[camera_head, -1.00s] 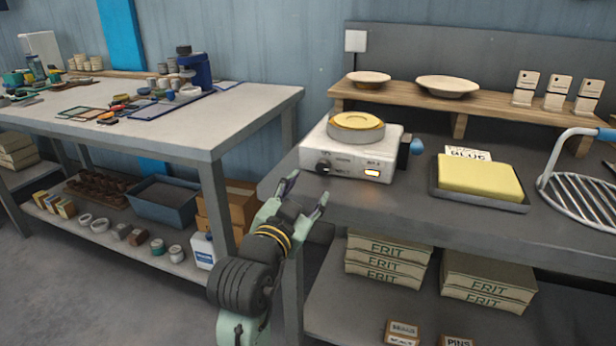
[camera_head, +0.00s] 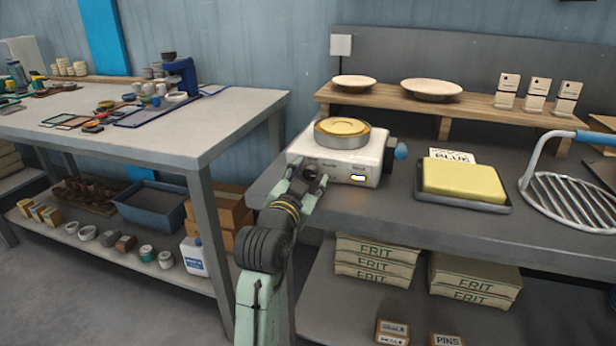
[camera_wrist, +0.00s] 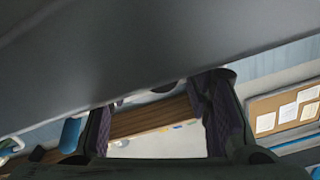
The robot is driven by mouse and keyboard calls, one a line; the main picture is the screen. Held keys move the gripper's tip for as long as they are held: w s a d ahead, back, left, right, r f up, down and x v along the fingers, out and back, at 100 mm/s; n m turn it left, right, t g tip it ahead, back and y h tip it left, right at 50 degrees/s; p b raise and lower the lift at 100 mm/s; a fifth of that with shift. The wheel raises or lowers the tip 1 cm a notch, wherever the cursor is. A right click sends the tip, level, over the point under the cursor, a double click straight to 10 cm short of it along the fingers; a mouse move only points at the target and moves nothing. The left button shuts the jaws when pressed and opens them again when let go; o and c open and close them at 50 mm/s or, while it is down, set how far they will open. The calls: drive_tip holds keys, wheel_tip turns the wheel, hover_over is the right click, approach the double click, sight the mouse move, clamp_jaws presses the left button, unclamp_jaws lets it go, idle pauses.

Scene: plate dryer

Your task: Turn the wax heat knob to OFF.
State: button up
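The wax heater is a white box (camera_head: 370,158) near the left end of the grey bench, with a round pan of yellow wax (camera_head: 342,127) on top. Its dark heat knob (camera_head: 310,174) is on the left of the front face, partly hidden by my fingers. An indicator (camera_head: 358,178) glows yellow to the right of it. My gripper (camera_head: 307,180) is at the front face, its fingertips spread to either side of the knob. I cannot tell whether they touch it. In the wrist view the fingers (camera_wrist: 160,120) stand apart; the knob is not recognisable there.
A yellow block in a dark tray (camera_head: 440,198) and a wire rack (camera_head: 560,196) lie farther right. A wooden shelf (camera_head: 390,100) with dishes stands behind. A grey-topped table (camera_head: 170,140) is at left.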

clamp_jaws()
idle(0.3)
drive_tip(key=n+p, duration=0.2)
drive_tip(key=shift+r+n, duration=0.1)
drive_tip(key=shift+n, duration=0.3)
drive_tip(key=shift+n+p, duration=0.95)
drive_tip(key=shift+n, duration=0.55)
drive_tip(key=shift+o, duration=0.8)
unclamp_jaws()
drive_tip(key=shift+s, duration=0.15)
